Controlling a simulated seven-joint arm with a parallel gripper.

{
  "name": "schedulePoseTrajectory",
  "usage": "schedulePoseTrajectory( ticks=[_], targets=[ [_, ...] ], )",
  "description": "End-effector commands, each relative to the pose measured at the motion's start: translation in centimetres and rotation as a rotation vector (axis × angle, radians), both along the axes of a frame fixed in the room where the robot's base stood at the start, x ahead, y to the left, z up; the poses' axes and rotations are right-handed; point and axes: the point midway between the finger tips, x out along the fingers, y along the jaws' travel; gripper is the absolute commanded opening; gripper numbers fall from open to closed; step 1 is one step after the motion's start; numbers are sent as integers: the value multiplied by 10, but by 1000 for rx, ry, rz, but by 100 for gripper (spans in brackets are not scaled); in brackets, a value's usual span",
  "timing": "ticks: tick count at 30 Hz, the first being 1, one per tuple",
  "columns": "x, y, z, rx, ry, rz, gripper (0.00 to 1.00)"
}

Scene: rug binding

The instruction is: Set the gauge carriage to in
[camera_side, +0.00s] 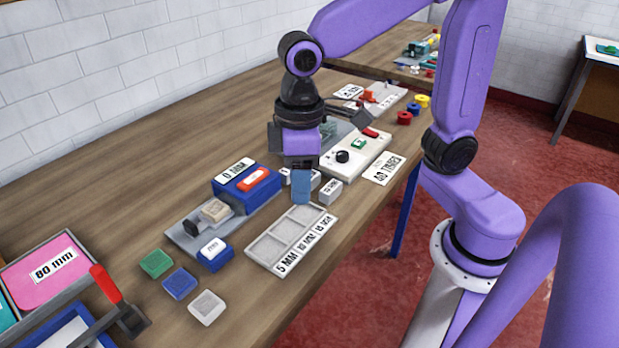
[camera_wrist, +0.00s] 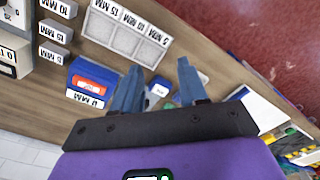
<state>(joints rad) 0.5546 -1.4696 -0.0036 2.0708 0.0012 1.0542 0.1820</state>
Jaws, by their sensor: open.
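A grey plate (camera_side: 180,236) lies on the bench left of centre in the side view. On it sit a beige block (camera_side: 215,210), which looks like the gauge carriage, and a small black piece (camera_side: 190,227). A blue block with a red label (camera_side: 247,190) stands at its back right end and also shows in the wrist view (camera_wrist: 92,78). A small blue block with a white label (camera_side: 214,254) is at its front. My gripper (camera_side: 301,198) hangs to the right of these, near the tray. In the wrist view its fingers (camera_wrist: 158,75) are apart and empty; they partly hide the gauge.
A tray with several compartments (camera_side: 250,246) lies in front of my gripper, with small labelled blocks (camera_side: 330,191) behind it. Green (camera_side: 156,263), blue (camera_side: 179,283) and white (camera_side: 207,307) blocks lie at the front. A white box with a black knob (camera_side: 360,160) stands behind. A red-handled lever (camera_side: 106,284) is front left.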

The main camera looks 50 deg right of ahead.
Motion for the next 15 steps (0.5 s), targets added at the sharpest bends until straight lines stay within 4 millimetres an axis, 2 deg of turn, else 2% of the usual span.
schedulePoseTrajectory(
  ticks=[6,15],
  targets=[
    [-12,-8,-3,1,-1,36,43],
    [-13,-9,-3,1,-1,41,43]
  ],
)
